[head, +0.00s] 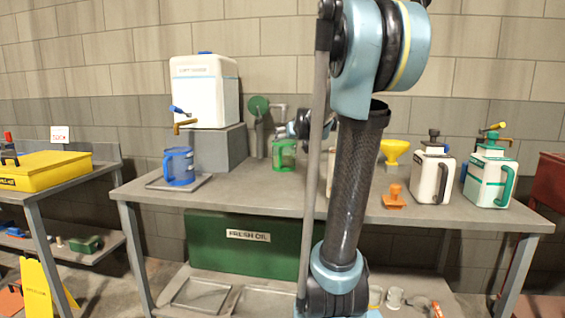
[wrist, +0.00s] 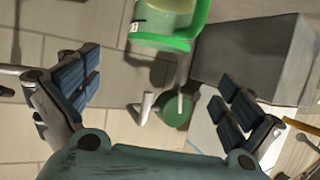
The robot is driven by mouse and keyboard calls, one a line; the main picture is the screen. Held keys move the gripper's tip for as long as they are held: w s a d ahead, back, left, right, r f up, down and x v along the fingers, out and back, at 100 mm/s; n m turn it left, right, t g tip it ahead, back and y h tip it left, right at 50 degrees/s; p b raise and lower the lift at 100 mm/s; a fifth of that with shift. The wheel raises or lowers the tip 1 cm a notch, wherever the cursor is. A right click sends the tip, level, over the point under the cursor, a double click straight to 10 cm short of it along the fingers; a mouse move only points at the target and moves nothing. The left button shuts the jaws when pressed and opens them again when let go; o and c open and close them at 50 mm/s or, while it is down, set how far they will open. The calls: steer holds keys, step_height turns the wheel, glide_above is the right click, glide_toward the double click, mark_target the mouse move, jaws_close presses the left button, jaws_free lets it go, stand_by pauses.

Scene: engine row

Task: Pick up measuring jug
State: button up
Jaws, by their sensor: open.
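Two jugs stand on the grey workbench (head: 240,199). A blue jug (head: 180,167) with a handle on its left sits on a flat tray under a tap. A green see-through jug (head: 284,154) stands further right; the frames do not tell which is the measuring jug. The green jug (wrist: 168,40) also shows at the top of the wrist view, cut off by the edge. My gripper (wrist: 155,98) is open and empty, its two padded fingers wide apart, with the green jug beyond them. In the head view my arm largely hides the gripper.
A white tank (head: 204,92) stands on a grey block (head: 215,150) behind the blue jug. A green-wheeled pump (head: 259,108) stands behind the green jug. Right of my arm are an orange stamp-like object (head: 394,197), a yellow funnel (head: 394,150) and two white containers (head: 432,176) (head: 488,180).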

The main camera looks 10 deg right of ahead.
steer(key=x, duration=1.4)
steer(key=shift+w+f, duration=0.2)
steer(key=shift+w, duration=0.1)
steer(key=c, duration=1.9)
steer(key=shift+s+r, duration=0.1)
steer(key=shift+r, duration=0.05)
